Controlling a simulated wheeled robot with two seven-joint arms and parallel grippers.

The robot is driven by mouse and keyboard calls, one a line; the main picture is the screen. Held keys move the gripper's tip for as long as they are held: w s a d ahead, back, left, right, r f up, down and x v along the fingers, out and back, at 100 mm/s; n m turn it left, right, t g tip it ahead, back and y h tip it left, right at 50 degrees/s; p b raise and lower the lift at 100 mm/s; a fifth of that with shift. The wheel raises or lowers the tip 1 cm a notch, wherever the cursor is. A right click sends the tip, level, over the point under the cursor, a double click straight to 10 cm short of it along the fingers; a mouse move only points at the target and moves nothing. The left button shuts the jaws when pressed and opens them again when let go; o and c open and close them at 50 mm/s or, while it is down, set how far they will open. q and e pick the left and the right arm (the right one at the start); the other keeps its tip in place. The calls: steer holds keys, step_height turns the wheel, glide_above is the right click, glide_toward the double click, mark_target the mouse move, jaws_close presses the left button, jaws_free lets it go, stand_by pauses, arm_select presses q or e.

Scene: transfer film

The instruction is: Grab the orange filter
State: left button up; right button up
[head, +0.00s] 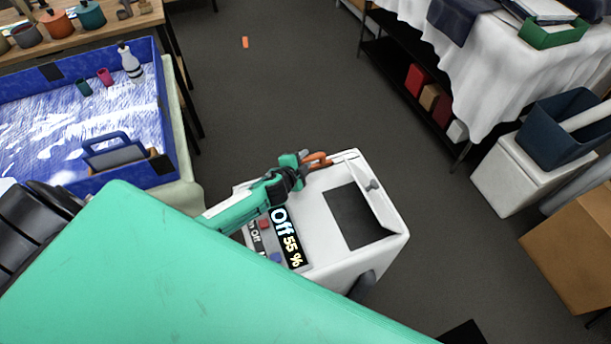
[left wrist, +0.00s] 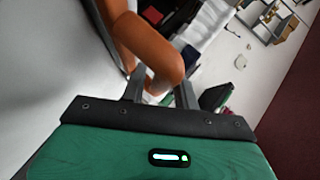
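The orange filter (head: 318,160) shows as a small orange loop above the back edge of a white machine (head: 314,188). In the left wrist view the filter (left wrist: 148,45) is large, a rounded orange piece reaching down between the fingers. My left gripper (head: 303,163) is at the filter, over the machine top. In the left wrist view the two fingers of this gripper (left wrist: 162,92) stand apart with the orange piece filling the gap, so it looks shut on it. The filter's far end is cut off there. My right gripper is not in view.
The machine has a dark recess (head: 353,217) and a panel reading "Off 55 %" (head: 287,238). A blue tray (head: 164,112) lies left. A white-clothed table (head: 481,75) and cardboard box (head: 575,245) stand right. An orange strip (head: 245,42) lies on the open grey floor.

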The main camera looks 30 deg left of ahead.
arm_select(q)
jaws_close()
steer(key=shift+r, duration=0.1)
